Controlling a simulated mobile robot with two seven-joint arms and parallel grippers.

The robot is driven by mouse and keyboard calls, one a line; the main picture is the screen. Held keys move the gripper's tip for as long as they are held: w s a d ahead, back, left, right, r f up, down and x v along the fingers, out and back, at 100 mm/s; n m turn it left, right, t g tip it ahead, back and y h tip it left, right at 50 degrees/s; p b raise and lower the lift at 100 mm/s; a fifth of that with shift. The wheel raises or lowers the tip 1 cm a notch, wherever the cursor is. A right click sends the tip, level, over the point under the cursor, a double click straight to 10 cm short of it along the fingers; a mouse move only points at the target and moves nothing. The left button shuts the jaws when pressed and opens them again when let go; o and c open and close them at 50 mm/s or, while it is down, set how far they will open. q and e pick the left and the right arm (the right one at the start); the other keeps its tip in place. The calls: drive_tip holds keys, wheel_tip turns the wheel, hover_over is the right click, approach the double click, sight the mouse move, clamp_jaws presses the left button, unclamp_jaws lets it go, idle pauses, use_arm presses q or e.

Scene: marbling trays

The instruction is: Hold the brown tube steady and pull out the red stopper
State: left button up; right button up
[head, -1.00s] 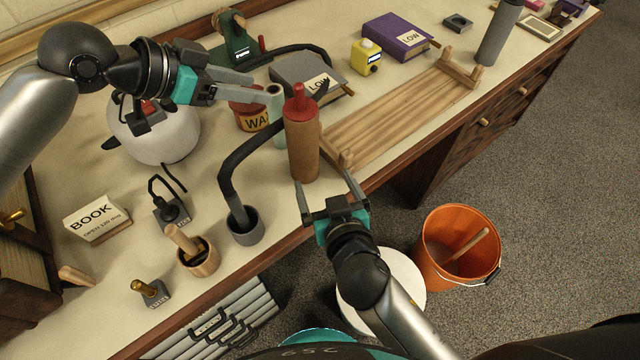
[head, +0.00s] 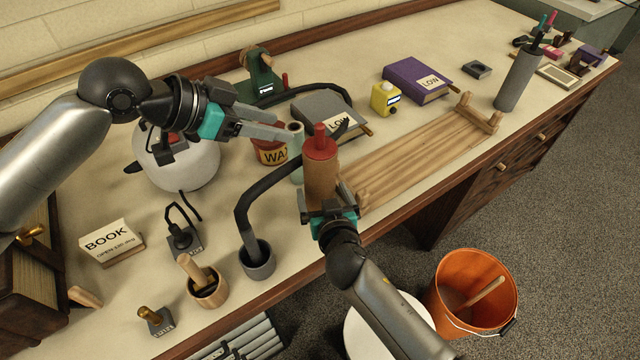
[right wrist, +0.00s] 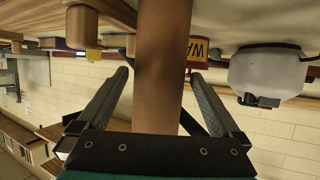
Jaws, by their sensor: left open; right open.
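The brown tube (head: 321,182) stands upright near the bench's front edge, with the red stopper (head: 320,146) in its top. My right gripper (head: 326,198) is open at the tube's lower part. In the right wrist view, the tube (right wrist: 158,60) stands between its two spread fingers (right wrist: 158,80), with gaps on both sides. My left gripper (head: 287,127) is open and points at the stopper from the left, apart from it. The stopper is outside the right wrist view. The tube's foot is hidden behind my right gripper in the head view.
A black curved hose arm rises from a grey cup (head: 257,262) just left of the tube. A red wax tin (head: 268,155) and a pale green cylinder (head: 296,150) stand behind it. A ridged wooden board (head: 425,155) lies to its right. An orange bucket (head: 450,285) stands on the floor.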

sight(322, 192)
drive_tip(key=shift+x, duration=1.85)
drive_tip(key=c, duration=1.4)
